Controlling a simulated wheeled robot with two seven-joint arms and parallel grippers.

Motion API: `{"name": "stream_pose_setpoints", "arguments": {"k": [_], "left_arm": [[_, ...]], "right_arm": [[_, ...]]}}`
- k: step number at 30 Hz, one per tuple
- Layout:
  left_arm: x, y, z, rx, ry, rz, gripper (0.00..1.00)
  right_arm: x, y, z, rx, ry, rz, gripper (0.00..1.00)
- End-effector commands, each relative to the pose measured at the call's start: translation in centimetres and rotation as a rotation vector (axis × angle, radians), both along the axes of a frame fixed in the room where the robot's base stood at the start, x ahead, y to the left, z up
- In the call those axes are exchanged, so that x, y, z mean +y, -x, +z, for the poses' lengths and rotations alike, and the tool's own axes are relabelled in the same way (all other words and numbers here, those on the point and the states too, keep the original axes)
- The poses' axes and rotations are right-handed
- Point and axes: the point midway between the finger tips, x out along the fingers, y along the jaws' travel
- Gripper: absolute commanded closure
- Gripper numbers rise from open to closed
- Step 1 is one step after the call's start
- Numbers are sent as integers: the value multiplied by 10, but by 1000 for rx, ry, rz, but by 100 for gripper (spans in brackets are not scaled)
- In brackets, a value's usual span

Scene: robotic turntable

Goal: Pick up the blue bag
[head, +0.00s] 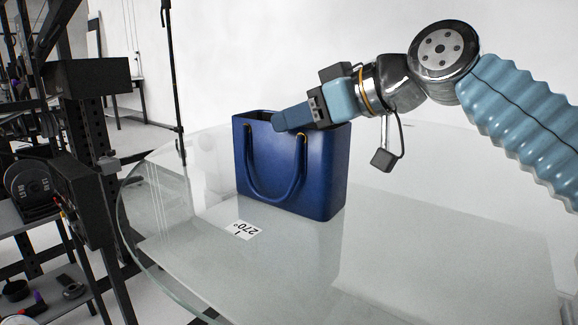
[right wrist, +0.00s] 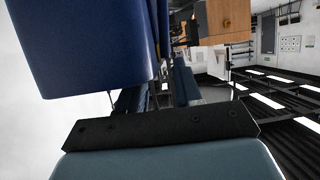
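The blue bag (head: 325,180) stands upright on a clear round glass turntable (head: 190,275), with its near handle (head: 275,190) hanging down its front. My right gripper (head: 282,122) reaches in from the right over the bag's open top, one blue finger crossing the rim. In the right wrist view the bag (right wrist: 85,45) fills the upper left, close to the gripper. The two fingers of my right gripper (right wrist: 157,95) stand apart there, with a narrow strip showing between them. I cannot tell whether they touch the bag or a handle. My left gripper is not in view.
A white label marked 270° (head: 243,230) lies on the glass in front of the bag. A black rack with weight plates (head: 28,185) stands at the left. A thin black stand (head: 174,80) rises behind the turntable. The glass right of the bag is clear.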

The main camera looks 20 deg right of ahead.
Motion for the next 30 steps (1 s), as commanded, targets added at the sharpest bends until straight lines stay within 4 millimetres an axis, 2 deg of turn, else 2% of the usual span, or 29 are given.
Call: {"name": "stream_pose_setpoints", "arguments": {"k": [4,12,19,30], "left_arm": [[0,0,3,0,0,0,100],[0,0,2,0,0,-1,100],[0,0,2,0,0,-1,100],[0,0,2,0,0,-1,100]], "right_arm": [[12,-13,-7,1,0,1,66],[15,-16,-9,-1,1,0,66],[14,-16,-9,-1,1,0,100],[14,-16,-9,-1,0,0,100]]}}
